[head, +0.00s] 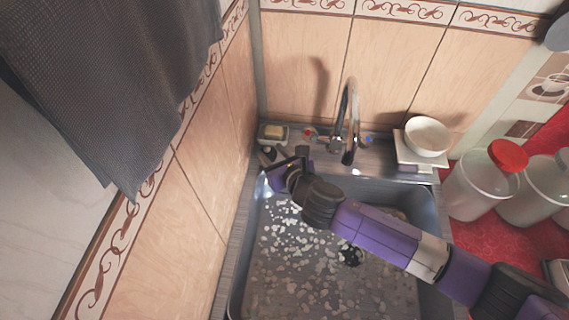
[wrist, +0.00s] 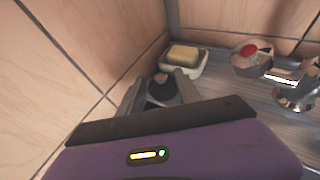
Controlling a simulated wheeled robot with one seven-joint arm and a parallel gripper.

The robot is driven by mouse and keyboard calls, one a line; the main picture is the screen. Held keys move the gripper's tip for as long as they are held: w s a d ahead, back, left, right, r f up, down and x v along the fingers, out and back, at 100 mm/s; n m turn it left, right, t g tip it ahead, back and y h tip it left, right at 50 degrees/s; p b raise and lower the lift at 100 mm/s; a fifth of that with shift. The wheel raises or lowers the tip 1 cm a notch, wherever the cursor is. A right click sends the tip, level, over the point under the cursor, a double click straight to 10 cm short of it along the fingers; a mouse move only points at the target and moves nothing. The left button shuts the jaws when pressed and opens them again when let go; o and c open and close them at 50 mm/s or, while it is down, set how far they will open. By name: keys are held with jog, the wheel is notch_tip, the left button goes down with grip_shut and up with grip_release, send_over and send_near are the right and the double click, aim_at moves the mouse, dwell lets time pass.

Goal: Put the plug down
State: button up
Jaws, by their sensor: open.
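The plug (wrist: 160,94), dark and round with a brownish top, shows in the wrist view between the two fingers of my gripper (wrist: 158,80). The fingers are open, one on each side of it. It sits at the back left corner of the sink surround, just in front of the soap dish. I cannot tell whether either finger touches it. In the head view my gripper (head: 271,163) is at the sink's back left corner and the plug is hard to make out there.
A soap dish (wrist: 197,69) with yellow soap stands just behind. The tap (head: 347,120) and its red-marked handle (wrist: 251,62) are to the right. The tiled wall is close on the left. The sink basin (head: 290,265) has a black drain (head: 350,257). A white bowl (head: 428,136) stands at the right.

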jog(key=v, duration=0.9)
jog(key=shift+s+r, duration=0.15)
jog(key=shift+r, duration=0.05)
